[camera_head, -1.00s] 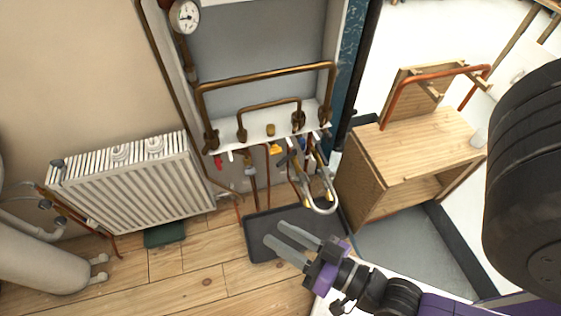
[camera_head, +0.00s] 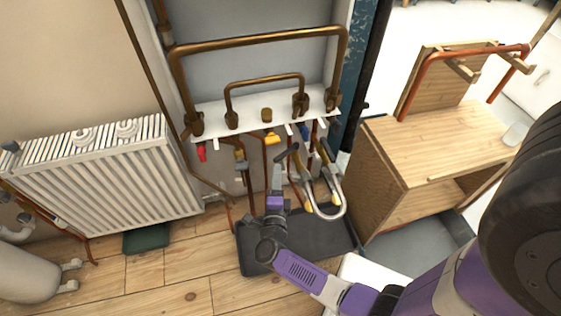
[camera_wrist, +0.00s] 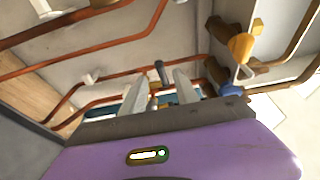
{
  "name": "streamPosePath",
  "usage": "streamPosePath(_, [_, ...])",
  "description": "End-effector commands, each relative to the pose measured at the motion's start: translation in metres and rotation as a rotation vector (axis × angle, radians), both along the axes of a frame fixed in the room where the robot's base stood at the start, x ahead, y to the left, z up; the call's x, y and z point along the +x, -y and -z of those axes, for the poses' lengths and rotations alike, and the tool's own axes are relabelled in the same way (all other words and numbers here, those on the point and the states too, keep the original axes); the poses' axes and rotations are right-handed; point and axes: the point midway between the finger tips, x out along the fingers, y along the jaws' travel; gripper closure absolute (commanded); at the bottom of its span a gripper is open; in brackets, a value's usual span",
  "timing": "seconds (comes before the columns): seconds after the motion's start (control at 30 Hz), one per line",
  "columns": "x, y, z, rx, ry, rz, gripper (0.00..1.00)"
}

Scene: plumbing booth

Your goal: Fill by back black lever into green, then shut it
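A braided silver hose loop (camera_head: 335,207) hangs under the white manifold shelf, with valves near its upper ends. A dark lever (camera_head: 287,151) shows beside it, just above my gripper (camera_head: 278,172). In the wrist view, my gripper (camera_wrist: 160,86) has its two grey fingers apart with a gap between them. A short dark lever end (camera_wrist: 161,70) appears in line with that gap, slightly beyond the tips; I cannot tell whether they touch. No object is clearly held. The pressure gauge and its green zone are outside both current views.
A red lever (camera_head: 201,153), a yellow lever (camera_head: 271,137) and a blue lever (camera_head: 305,131) sit under the shelf. Copper pipes run close around them. A black tray (camera_head: 315,236) lies below; a wooden cabinet (camera_head: 375,185) stands right, a radiator (camera_head: 100,185) left.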

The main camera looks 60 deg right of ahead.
Motion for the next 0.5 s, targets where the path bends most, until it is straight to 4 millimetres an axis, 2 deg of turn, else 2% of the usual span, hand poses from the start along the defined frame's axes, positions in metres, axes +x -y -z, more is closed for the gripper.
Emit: streamPosePath(0.5, [0.026, 0.061, 0.001, 0.000, 0.002, 0.005, 0.64])
